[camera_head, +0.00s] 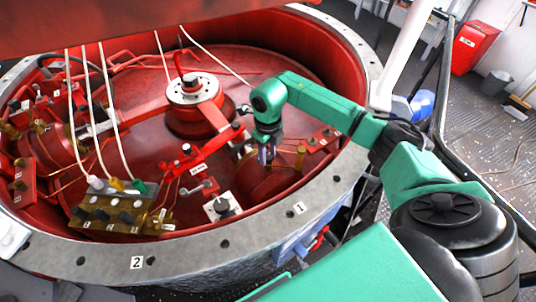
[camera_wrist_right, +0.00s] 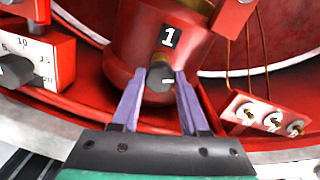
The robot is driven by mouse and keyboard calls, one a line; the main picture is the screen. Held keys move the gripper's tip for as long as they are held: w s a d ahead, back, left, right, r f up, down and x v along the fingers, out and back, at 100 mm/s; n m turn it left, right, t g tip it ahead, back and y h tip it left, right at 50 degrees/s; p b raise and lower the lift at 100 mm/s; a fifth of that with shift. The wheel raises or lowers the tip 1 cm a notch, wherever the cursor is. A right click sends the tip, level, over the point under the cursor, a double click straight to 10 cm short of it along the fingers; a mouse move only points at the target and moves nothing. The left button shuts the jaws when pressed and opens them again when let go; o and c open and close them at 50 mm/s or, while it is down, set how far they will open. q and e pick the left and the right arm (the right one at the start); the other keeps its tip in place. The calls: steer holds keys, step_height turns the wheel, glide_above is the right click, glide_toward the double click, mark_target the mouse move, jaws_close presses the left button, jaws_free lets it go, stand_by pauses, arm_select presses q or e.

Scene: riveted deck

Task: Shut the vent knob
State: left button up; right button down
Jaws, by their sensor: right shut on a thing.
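The vent knob (camera_wrist_right: 160,76) is a small dark knob with a white pointer line, on a brass-coloured fitting low on a red cylinder (camera_wrist_right: 150,32) marked 1. In the right wrist view its pointer line lies roughly level, toward the right finger. My right gripper (camera_wrist_right: 158,92) has its two purple fingers on either side of the knob, shut on it. In the head view my right gripper (camera_head: 266,153) reaches down inside the red round vessel (camera_head: 292,62); the knob is hidden there. My left gripper is not in view.
A white dial box (camera_wrist_right: 35,60) with a black knob stands left of the cylinder in the wrist view. A red box with several switches (camera_wrist_right: 268,118) is at right. The vessel's grey bolted rim (camera_head: 205,250) runs in front. Brass valve blocks (camera_head: 120,212) fill the left side.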

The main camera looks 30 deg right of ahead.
mark_target(268, 155)
steer(key=m, duration=0.4)
steer(key=shift+w+r+m, duration=0.1)
steer(key=shift+r+m, duration=0.05)
steer(key=shift+m, duration=0.25)
stand_by(0.4)
steer(key=c, duration=0.6)
jaws_free()
steer(key=shift+o, duration=0.9)
step_height(268, 155, up, 14)
steer(key=b, duration=0.2)
steer(key=shift+r, duration=0.25)
steer(key=shift+f, duration=0.1)
